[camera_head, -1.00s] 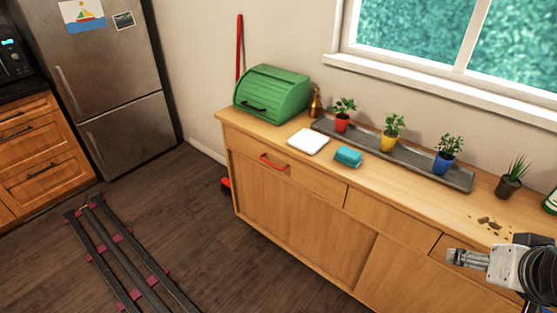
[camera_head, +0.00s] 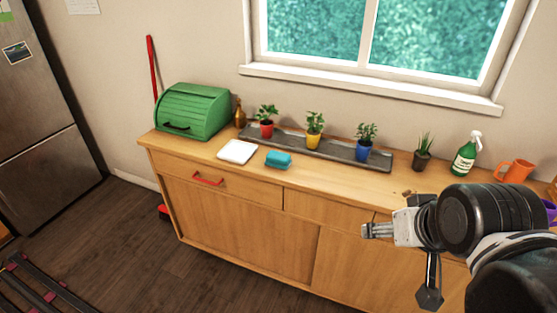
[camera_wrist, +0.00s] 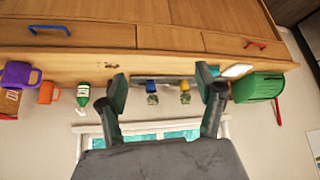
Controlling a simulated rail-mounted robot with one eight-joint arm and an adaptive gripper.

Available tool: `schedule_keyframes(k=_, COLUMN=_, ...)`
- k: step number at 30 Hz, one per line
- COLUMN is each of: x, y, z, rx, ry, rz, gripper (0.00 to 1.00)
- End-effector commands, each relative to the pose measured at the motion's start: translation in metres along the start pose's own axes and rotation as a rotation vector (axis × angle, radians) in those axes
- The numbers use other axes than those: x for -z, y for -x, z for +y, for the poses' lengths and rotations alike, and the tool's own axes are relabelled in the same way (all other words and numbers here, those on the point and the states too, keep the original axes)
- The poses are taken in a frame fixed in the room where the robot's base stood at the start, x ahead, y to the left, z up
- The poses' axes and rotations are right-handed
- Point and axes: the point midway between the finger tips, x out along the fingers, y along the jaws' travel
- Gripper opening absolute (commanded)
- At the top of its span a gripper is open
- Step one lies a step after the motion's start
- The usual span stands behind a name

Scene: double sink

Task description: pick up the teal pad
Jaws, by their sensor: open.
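The teal pad (camera_head: 278,159) is a small rounded block on the wooden counter (camera_head: 215,165). It lies just right of a flat white square (camera_head: 238,151) and in front of the grey plant tray. In the wrist view, which is upside down, a bit of teal (camera_wrist: 214,71) shows beside one finger; the rest is hidden. My gripper (camera_head: 377,230) is in front of the cabinet, to the right of the pad and well apart from it. Its fingers (camera_wrist: 163,90) are spread with nothing between them in the wrist view.
A grey tray (camera_head: 378,163) holds red, yellow and blue plant pots behind the pad. A green bread box (camera_head: 193,112) stands at the left. A dark potted plant (camera_head: 422,155), green spray bottle (camera_head: 465,158) and orange mug (camera_head: 515,171) stand at the right.

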Motion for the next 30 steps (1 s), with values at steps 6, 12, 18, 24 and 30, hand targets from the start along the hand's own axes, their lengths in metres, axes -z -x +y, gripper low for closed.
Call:
schedule_keyframes(k=6, x=0.000, y=0.000, z=0.000, rx=0.000, ry=0.000, rz=0.000, gripper=0.64)
schedule_keyframes(k=12, x=0.000, y=0.000, z=0.000, rx=0.000, ry=0.001, rz=0.000, gripper=0.64)
schedule_keyframes(k=18, x=0.024, y=0.001, z=-0.005, rx=0.015, ry=0.039, rz=-0.016, gripper=0.64)
schedule_keyframes(k=24, x=0.079, y=-0.003, z=-0.017, rx=0.054, ry=0.138, rz=-0.056, gripper=0.64)
schedule_keyframes(k=30, x=0.134, y=-0.017, z=-0.030, rx=0.100, ry=0.243, rz=-0.094, gripper=0.64)
